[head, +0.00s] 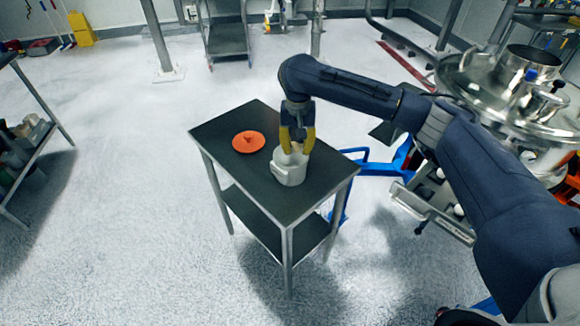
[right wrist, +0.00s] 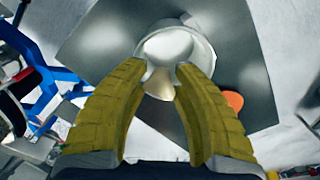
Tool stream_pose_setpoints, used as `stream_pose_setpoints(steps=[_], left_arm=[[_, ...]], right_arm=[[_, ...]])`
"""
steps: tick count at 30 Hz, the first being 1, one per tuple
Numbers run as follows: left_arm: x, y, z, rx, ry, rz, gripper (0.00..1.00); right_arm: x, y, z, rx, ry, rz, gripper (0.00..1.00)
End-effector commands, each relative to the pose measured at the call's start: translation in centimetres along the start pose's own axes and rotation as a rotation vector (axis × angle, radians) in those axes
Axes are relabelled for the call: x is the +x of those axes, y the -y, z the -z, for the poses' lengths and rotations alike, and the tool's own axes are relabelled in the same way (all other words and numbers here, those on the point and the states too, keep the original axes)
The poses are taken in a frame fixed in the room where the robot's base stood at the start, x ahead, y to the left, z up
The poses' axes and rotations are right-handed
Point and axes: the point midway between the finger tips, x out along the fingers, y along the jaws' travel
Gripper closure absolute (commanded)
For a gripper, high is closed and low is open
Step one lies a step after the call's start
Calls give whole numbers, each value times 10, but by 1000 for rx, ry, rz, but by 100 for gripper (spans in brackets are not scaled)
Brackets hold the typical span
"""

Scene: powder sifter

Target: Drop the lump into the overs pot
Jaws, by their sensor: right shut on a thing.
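My right gripper (head: 298,142) points down over the pale grey pot (head: 289,172), which stands upright on a dark-topped table (head: 235,120). Its yellow fingers are shut on the lump, a small beige piece between the fingertips in the right wrist view (right wrist: 162,84). The fingertips and lump are over the pot's mouth. Part of the rim is hidden by the gripper in the head view; whether the lump touches the pot cannot be told. The pot's bright interior (right wrist: 165,46) shows in the right wrist view. My left gripper is not in view.
An orange lid-like disc (head: 248,142) lies on the table, left of the pot. A large steel sifter (head: 500,95) stands at the right, behind my arm. A blue frame (head: 385,165) is beside the table. Open floor lies left of the table.

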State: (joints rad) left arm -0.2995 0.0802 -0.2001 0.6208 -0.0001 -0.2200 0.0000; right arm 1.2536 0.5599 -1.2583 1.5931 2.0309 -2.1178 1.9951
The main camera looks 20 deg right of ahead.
Motion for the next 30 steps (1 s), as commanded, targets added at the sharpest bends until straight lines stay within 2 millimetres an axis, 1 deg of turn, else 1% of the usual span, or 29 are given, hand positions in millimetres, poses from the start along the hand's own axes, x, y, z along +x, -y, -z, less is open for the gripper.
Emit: stream_pose_setpoints(steps=[1,7,12,20,21,27,30], left_arm=[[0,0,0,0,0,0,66],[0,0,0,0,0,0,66],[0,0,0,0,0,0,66],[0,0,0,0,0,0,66],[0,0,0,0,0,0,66],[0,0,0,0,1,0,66],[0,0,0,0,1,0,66]], right_arm=[[5,0,-1,0,3,0,86],[16,0,0,0,2,0,86],[20,0,0,0,0,0,86],[21,0,0,0,0,0,86],[20,0,0,0,0,0,68],[20,0,0,0,0,0,45],[20,0,0,0,0,0,45]])
